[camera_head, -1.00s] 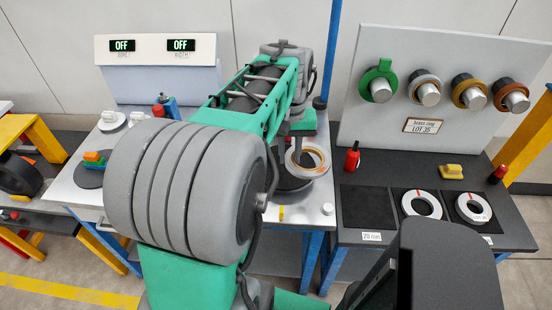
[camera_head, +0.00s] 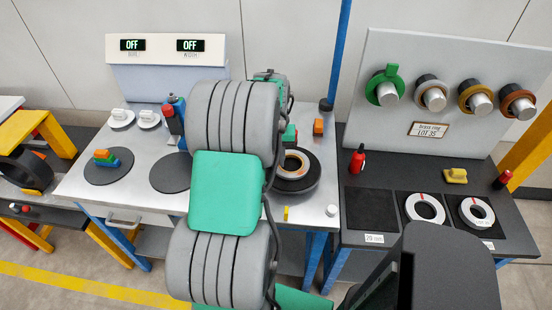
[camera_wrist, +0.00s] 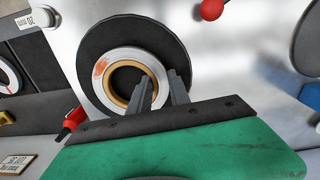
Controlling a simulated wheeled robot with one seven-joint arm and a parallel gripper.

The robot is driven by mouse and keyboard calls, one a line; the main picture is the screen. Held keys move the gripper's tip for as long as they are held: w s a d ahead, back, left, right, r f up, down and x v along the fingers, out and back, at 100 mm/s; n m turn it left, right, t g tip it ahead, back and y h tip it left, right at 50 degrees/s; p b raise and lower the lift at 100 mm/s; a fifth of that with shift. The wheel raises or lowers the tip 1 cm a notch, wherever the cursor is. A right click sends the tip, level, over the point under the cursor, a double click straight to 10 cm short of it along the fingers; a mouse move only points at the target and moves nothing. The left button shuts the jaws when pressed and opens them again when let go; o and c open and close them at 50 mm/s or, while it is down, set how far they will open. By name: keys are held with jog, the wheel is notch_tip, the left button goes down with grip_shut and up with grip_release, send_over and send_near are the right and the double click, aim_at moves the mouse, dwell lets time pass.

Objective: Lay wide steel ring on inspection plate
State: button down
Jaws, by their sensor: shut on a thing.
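A pale grey ring (camera_wrist: 105,88) with a brass-coloured inner edge and an orange-red mark shows in the wrist view. It is over a round black plate (camera_wrist: 95,48). My gripper (camera_wrist: 163,79) is shut on the ring's wall, with one finger inside the hole and the other outside. In the head view the ring (camera_head: 304,161) is at the black plate (camera_head: 311,185) on the light table, right of my arm. I cannot tell whether the ring touches the plate. My arm hides the gripper fingers in the head view.
Two other black discs lie to the left, one bearing coloured blocks (camera_head: 104,158). A red-and-blue bottle-like object (camera_head: 174,122) stands behind my arm. The dark bench at right holds two marked rings (camera_head: 424,208) and an empty square (camera_head: 370,209). A board with pegged rings (camera_head: 432,95) stands behind.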

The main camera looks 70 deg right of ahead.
jog(key=shift+f, duration=0.15)
jog(key=c, duration=1.2)
grip_release()
